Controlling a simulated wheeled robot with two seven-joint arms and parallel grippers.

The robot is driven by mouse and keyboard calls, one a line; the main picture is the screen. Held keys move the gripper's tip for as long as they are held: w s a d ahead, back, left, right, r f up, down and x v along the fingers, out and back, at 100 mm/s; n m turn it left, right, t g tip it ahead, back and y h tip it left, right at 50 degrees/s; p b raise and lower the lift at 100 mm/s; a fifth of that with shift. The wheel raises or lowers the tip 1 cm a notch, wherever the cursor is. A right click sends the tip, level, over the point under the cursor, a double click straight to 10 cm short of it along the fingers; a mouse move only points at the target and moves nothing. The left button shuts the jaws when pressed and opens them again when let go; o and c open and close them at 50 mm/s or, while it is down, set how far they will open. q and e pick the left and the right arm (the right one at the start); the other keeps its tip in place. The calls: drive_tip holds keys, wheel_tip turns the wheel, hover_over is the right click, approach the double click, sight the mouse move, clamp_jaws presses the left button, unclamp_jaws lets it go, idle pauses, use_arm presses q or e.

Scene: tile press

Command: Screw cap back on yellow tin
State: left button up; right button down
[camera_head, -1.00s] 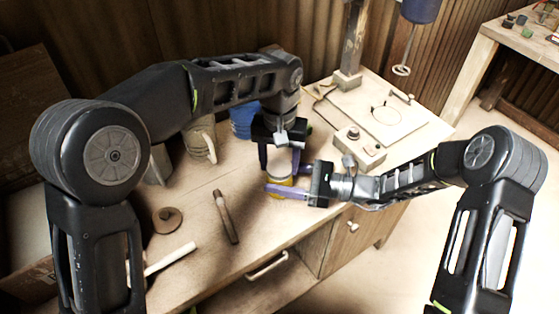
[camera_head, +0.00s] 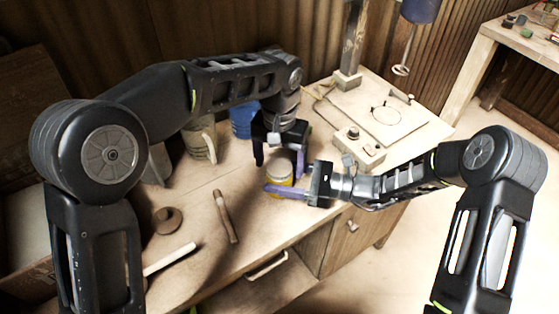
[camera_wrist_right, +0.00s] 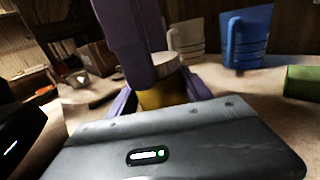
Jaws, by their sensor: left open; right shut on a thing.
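The yellow tin (camera_head: 278,182) stands upright near the front edge of the workbench, with a pale round cap (camera_head: 279,170) on top. In the right wrist view the tin (camera_wrist_right: 163,98) is between my purple fingers, and the cap (camera_wrist_right: 172,74) sits on it, partly hidden by a left finger. I cannot tell whether the cap is tight. My right gripper (camera_head: 277,188) is shut around the tin from the right. My left gripper (camera_head: 280,159) points down above the tin, its fingers open on either side of the cap.
A beige mug (camera_head: 201,141) and a blue mug (camera_head: 241,121) stand behind to the left. A wooden-handled tool (camera_head: 226,217), a brown roll (camera_head: 167,221) and a white rod (camera_head: 170,259) lie left. A press base (camera_head: 385,125) is at the back right.

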use_arm(q)
drive_tip(key=shift+r, duration=0.1)
wheel_tip(320, 180, up, 7)
drive_tip(key=shift+r, duration=0.2)
idle(0.5)
use_arm(e)
drive_tip(key=shift+c, duration=1.9)
unclamp_jaws()
use_arm(q)
drive_tip(key=shift+f, duration=0.25)
use_arm(e)
drive_tip(key=shift+d+f, duration=0.1)
drive_tip(key=shift+d, duration=0.45)
use_arm(q)
drive_tip(key=shift+f+b, duration=0.65)
drive_tip(key=shift+b, duration=0.2)
use_arm(e)
drive_tip(key=d, duration=0.2)
drive_tip(key=s+d, duration=0.1)
drive_tip(key=d, duration=0.3)
drive_tip(key=shift+s+d, duration=0.25)
drive_tip(key=shift+d, duration=0.05)
